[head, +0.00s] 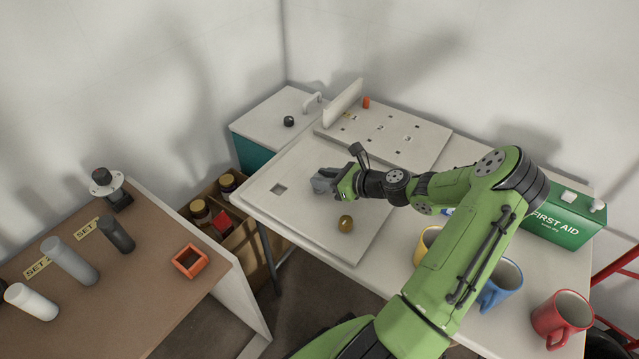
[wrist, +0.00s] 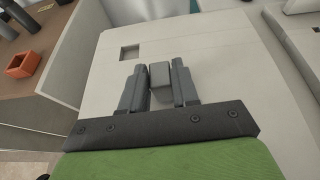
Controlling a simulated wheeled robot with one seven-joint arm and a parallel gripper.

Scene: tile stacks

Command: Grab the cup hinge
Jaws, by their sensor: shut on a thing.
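My gripper (head: 324,184) is low over the pale panel (head: 300,215) on the bench in the head view. In the wrist view its two grey fingers are closed on a small grey block-like piece (wrist: 160,76), which I take to be the cup hinge. Only its blocky face shows between the fingers; the rest is hidden. In the head view I cannot tell the piece apart from the grey fingers. A square recess (head: 279,188) in the panel lies left of my gripper and also shows in the wrist view (wrist: 130,52).
A brass knob (head: 346,223) sits on the panel close to my gripper. A slotted board (head: 395,135) lies behind it. Mugs, including a red one (head: 562,318), and a green first aid box (head: 565,218) stand to the right. The panel's left part is mostly clear.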

